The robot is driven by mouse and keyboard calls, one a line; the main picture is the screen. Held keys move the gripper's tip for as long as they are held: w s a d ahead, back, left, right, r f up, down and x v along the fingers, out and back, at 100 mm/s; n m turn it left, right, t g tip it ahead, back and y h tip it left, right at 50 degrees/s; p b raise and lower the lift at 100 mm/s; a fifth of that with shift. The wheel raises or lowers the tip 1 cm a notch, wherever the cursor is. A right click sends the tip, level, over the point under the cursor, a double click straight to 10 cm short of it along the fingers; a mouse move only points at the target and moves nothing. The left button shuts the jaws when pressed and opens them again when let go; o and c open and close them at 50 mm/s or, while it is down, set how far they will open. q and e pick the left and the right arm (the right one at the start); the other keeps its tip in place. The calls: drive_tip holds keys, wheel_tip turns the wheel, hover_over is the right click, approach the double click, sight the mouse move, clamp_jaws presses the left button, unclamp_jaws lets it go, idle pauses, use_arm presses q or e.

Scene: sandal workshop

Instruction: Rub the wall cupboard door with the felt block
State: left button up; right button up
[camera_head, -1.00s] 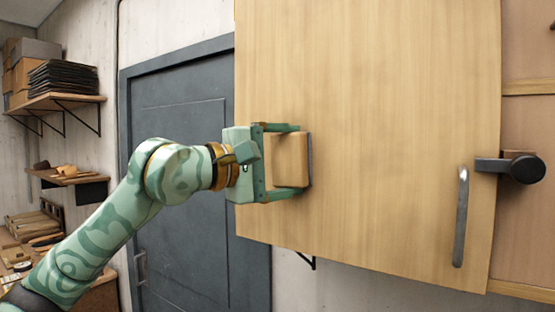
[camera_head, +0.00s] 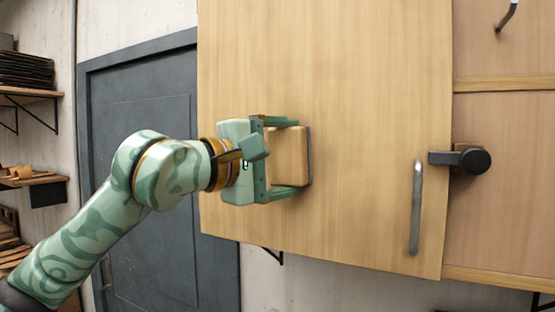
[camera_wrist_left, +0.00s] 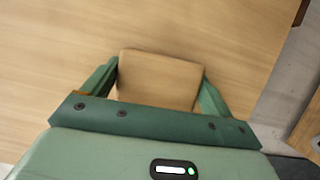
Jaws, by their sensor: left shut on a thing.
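The wall cupboard door (camera_head: 340,90) is a large pale wooden panel with a grey vertical bar handle (camera_head: 415,210) near its right edge. My left gripper (camera_head: 299,156) is shut on the felt block (camera_head: 287,150), a tan block with a dark face on the door side. The dark face is at the door's surface, left of the middle and low; I cannot tell if it presses on it. In the left wrist view the block (camera_wrist_left: 158,80) sits between both fingers with the door's wood (camera_wrist_left: 60,50) behind it. My right gripper is not in view.
A dark round knob on an arm (camera_head: 465,159) sticks out right of the door handle. A grey room door (camera_head: 150,170) stands behind my left arm. Shelves with stacked goods (camera_head: 28,72) are at the far left.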

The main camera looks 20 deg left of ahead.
use_arm(q)
drive_tip(key=a+b, duration=0.1)
drive_tip(key=a, duration=0.9)
drive_tip(key=shift+w+a, duration=0.35)
drive_tip(key=shift+w, duration=0.05)
drive_tip(key=shift+s+d, duration=0.1)
idle(0.3)
drive_tip(key=shift+s+a+b, duration=0.15)
drive_tip(key=shift+s+b, duration=0.4)
drive_tip(key=shift+s, duration=0.9)
drive_tip(key=shift+s+a+b, duration=0.15)
drive_tip(key=shift+s+b, duration=0.35)
drive_tip(key=shift+s, duration=0.95)
drive_tip(key=s, duration=0.3)
drive_tip(key=shift+a+b, duration=0.1)
drive_tip(key=shift+b, duration=0.25)
